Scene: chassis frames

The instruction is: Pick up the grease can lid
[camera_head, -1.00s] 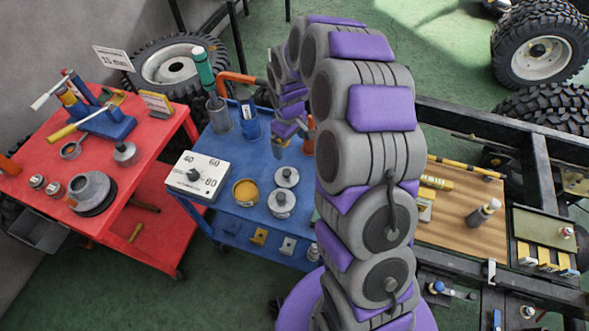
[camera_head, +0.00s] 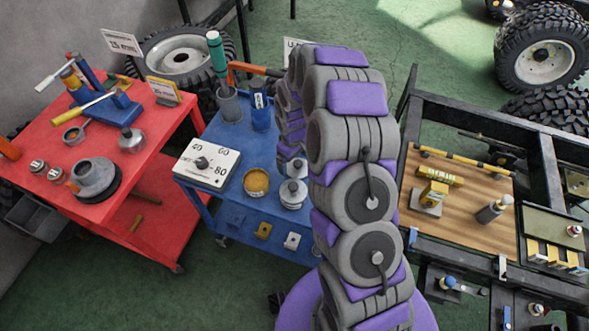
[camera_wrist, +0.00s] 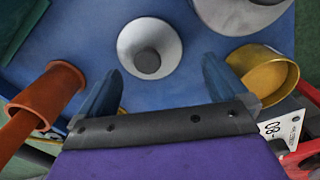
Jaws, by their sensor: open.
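The open can of yellow grease (camera_head: 256,182) stands on the blue cart; it also shows at the right in the wrist view (camera_wrist: 268,80). Beside it are two grey round knobbed pieces, a rear one (camera_head: 297,169) and a front one (camera_head: 292,196). Which is the grease can lid I cannot tell for certain. In the wrist view, one pale round piece with a dark knob (camera_wrist: 149,52) lies ahead, between the directions of my fingers. Another (camera_wrist: 240,14) is cut off at the top. My gripper (camera_wrist: 162,68) is open and empty; my arm hides it in the head view.
A dial box (camera_head: 207,164) stands left of the grease can. An orange round object (camera_wrist: 52,90) is close to my left finger in the wrist view. Blue and grey cups stand farther back. A red tool cart (camera_head: 150,160) is to the left, a chassis with a wooden board (camera_head: 465,225) to the right.

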